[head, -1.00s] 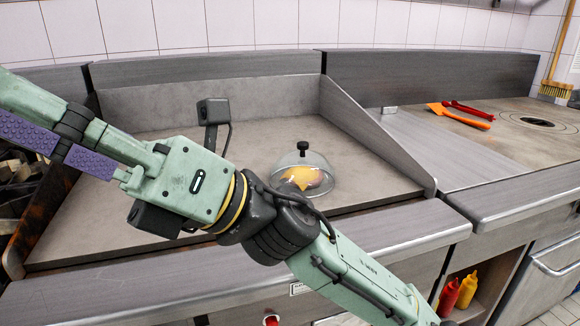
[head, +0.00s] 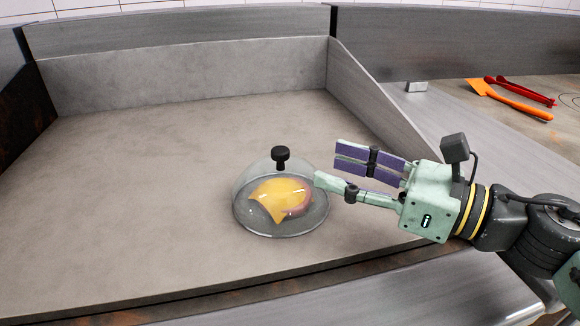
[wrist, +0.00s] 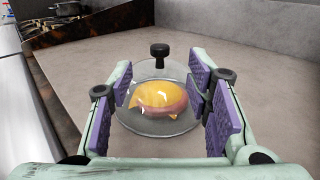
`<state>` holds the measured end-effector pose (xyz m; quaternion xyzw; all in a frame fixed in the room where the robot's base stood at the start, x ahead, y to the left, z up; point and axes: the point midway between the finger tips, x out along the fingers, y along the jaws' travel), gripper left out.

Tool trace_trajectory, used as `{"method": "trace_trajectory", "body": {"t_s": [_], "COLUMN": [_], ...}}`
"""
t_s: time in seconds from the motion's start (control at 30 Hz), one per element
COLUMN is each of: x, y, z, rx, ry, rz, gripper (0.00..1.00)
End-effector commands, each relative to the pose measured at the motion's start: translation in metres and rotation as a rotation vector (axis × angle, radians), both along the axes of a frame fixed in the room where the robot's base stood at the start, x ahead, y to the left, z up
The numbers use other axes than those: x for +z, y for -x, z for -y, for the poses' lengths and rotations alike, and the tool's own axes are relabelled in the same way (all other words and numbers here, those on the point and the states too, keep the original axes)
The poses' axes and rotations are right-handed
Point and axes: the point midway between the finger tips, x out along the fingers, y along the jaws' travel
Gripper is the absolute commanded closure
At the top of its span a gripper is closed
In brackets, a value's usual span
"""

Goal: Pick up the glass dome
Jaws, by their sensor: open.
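The glass dome (head: 245,205) is clear with a black knob (head: 280,154) on top. It stands upright on the flat grey griddle surface, over a patty with melted yellow cheese (head: 283,197). My gripper (head: 325,168) is open, just right of the dome in the head view, with its purple-padded fingers pointing left at it. In the wrist view the dome (wrist: 150,122) sits ahead between the spread fingers (wrist: 163,110), with its knob (wrist: 159,51) standing above them. Nothing is held. I cannot tell whether a fingertip touches the glass.
The griddle (head: 130,180) is clear around the dome, with raised walls at the back and a sloping side wall (head: 375,110) on the right. Beyond that wall lie an orange spatula (head: 510,101) and red tongs (head: 520,90). A metal front ledge (head: 400,295) runs along the near edge.

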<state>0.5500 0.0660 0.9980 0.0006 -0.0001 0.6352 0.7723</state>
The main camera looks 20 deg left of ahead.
Motion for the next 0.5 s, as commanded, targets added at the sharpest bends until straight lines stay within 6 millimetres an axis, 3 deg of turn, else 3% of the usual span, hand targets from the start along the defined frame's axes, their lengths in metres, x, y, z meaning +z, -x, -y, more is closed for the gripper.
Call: {"method": "trace_trajectory", "body": {"t_s": [0.2, 0.5], "x": [0.001, 0.000], "y": [-0.006, -0.012], "z": [-0.036, -0.063], "rx": [0.006, 0.006], "ry": [0.002, 0.004], "rz": [-0.002, -0.003], "gripper": [0.55, 0.55]}}
